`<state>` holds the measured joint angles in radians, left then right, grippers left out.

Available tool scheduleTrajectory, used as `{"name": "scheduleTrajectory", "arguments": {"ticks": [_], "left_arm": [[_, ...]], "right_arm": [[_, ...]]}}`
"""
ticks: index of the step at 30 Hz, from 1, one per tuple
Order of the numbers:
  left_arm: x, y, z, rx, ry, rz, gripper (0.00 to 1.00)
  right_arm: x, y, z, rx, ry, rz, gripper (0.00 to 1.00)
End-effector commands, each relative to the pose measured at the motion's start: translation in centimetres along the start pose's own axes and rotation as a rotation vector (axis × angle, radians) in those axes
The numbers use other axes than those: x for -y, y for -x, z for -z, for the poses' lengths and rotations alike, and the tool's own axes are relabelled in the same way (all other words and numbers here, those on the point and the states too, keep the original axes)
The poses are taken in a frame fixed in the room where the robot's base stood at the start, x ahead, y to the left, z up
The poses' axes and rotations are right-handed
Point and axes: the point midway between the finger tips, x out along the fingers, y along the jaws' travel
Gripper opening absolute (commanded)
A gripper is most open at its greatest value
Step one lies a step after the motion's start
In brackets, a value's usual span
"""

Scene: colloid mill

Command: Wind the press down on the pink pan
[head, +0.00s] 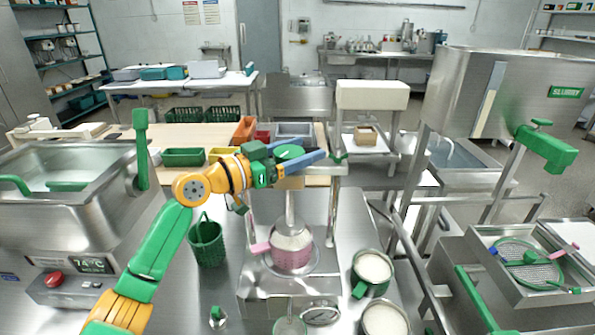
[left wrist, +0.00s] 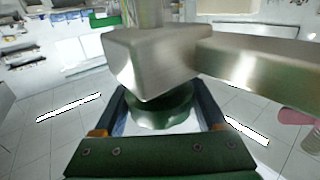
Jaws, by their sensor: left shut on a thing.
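The pink pan (head: 291,255) sits on the steel base of the press, its pink handle pointing left. Pale material shows inside it. The press's upright steel shaft (head: 290,207) comes down over the pan; I cannot tell how its lower end meets the contents. My left gripper (head: 300,158), with blue fingers, is at the top of the press, shut on a green knob (head: 290,152). In the left wrist view, the green knob (left wrist: 163,110) sits between the fingers, with a steel block and bar (left wrist: 160,65) close in front. My right gripper is not in view.
A green basket (head: 207,243) stands left of the press. Two pans of pale material (head: 372,270) stand close on its right. A steel hopper (head: 465,90) and its frame rise at the right, and a steel basin (head: 70,175) stands at the left.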

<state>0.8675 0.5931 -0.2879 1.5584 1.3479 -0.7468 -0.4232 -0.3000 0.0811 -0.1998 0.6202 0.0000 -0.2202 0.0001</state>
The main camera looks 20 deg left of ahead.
Motion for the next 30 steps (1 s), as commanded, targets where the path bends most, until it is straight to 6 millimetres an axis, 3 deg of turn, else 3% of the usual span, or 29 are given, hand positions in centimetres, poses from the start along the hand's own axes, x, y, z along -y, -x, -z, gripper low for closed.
{"name": "scheduleTrajectory", "arguments": {"ticks": [1, 6, 15, 30], "left_arm": [[0.0, 0.0, -0.8, -0.001, 0.000, -0.029, 0.18], [-0.4, 0.0, -0.4, 0.001, 0.006, -0.142, 0.18], [-0.9, 0.0, -0.2, 0.003, 0.007, -0.258, 0.18], [-1.0, 0.0, -0.3, 0.007, 0.007, -0.288, 0.18]], "right_arm": [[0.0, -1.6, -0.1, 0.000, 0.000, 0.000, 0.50], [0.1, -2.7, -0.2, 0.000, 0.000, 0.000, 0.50], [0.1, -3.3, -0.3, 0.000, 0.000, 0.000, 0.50], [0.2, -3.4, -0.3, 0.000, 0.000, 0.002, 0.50]]}}
